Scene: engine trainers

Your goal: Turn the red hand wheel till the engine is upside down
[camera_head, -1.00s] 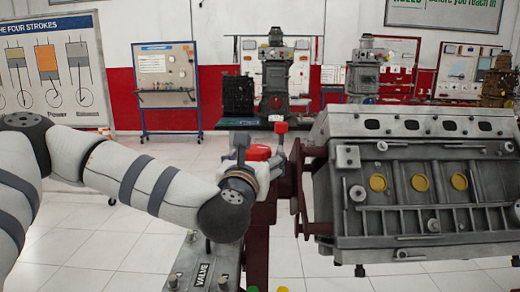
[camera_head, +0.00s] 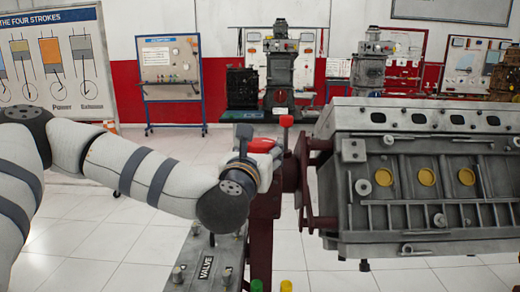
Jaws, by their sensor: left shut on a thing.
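The engine (camera_head: 425,215) is a large grey block at the right, on a dark red stand (camera_head: 263,225). Yellow round plugs line its near side and a row of oval ports runs along its upper edge. The red hand wheel (camera_head: 262,145) shows only in part, left of the stand's head. My left gripper (camera_head: 246,150) reaches it from the left and is shut on it; my own wrist hides the fingertips and much of the wheel. A red-tipped lever (camera_head: 286,122) stands just right of the wheel. My right gripper is not in view.
A grey panel labelled VALVE (camera_head: 205,265) lies in front of the stand, below my left wrist. Behind are a blue-framed board (camera_head: 168,60) and other engines, including a dark grey one (camera_head: 281,70). Tiled floor (camera_head: 110,245) is open at the left.

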